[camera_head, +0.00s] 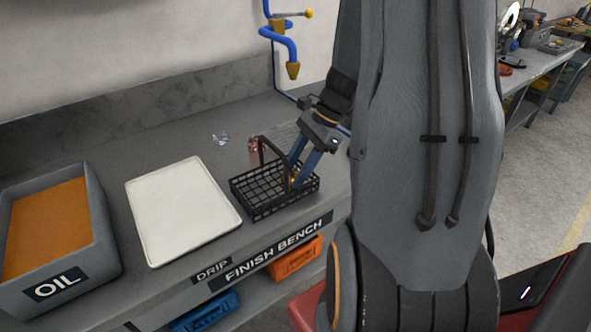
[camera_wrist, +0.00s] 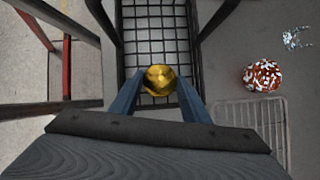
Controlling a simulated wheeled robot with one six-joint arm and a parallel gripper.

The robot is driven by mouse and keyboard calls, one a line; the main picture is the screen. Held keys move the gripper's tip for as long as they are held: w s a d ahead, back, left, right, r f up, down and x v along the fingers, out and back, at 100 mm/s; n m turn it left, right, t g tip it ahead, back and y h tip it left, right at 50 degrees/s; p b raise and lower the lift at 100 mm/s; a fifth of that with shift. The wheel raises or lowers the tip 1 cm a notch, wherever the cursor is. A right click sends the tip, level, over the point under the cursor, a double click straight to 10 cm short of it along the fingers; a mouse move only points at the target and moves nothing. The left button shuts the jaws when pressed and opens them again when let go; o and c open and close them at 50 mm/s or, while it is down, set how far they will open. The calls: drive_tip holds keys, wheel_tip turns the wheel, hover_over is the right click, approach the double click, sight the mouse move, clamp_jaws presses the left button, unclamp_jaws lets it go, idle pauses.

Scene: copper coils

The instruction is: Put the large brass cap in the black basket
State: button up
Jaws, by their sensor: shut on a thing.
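The large brass cap (camera_wrist: 160,78) is a gold, round piece held between the two blue fingers of my gripper (camera_wrist: 158,88). In the head view my gripper (camera_head: 296,178) reaches down into the black basket (camera_head: 262,205), with a small bit of gold showing at its fingertips. The basket is a wire-mesh one with an upright handle, standing on the bench. In the wrist view the basket's mesh (camera_wrist: 154,20) lies below the cap. I cannot tell whether the cap touches the basket floor.
A white tray (camera_head: 182,210) and a grey OIL bin (camera_head: 98,222) with orange contents stand left of the basket. A copper-coloured item (camera_head: 254,151) is behind the basket. Clear shiny bits (camera_head: 220,139) lie farther back. A blue pipe with a brass nozzle (camera_head: 293,70) hangs above the bench.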

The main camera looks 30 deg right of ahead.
drive_tip(key=shift+f, duration=0.15)
drive_tip(key=o, duration=0.9)
drive_tip(key=b+v, duration=0.1)
drive_tip(key=v, duration=1.1)
drive_tip(key=shift+r, duration=0.25)
drive_tip(key=shift+a, duration=0.1)
